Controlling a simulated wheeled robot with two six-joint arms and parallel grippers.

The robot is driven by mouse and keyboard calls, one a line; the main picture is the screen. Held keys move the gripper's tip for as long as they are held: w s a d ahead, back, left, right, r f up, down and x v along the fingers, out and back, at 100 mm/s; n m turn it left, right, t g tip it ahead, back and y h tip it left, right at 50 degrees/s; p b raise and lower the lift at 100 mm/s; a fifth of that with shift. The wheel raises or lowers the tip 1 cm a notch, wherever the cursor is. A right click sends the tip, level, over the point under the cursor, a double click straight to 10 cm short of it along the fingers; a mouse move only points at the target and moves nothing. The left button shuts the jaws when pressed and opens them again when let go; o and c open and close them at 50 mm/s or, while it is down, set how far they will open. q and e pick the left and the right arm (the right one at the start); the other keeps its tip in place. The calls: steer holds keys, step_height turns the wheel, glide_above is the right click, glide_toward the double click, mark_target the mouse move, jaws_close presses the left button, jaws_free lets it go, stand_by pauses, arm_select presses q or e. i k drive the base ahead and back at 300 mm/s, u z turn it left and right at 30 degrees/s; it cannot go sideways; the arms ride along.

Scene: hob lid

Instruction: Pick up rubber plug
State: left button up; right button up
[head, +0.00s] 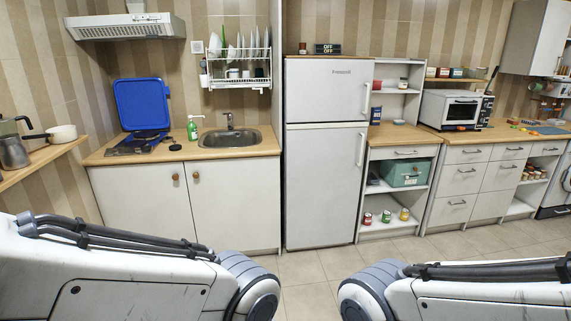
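A small dark round thing (175,147) lies on the wooden counter in the head view, between the hob and the sink. It could be the rubber plug, but it is too small to tell. The metal sink (229,142) is set into the counter on its right. The hob (135,145) is on its left, with a blue lid (142,104) standing raised behind it. Only upper parts of my two arms show at the bottom left and right; neither gripper is in view.
A tall white fridge (326,190) borders the counter (268,143) on the right. A wooden shelf (38,162) juts from the left wall. The tiled floor ahead is clear.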

mark_target(175, 148)
steer(key=z, duration=0.1)
steer(key=i, duration=2.05)
steer(key=u, duration=0.6)
steer(key=i, duration=1.8)
steer(key=u, duration=1.45)
steer(key=i, duration=0.9)
steer(key=u, duration=0.5)
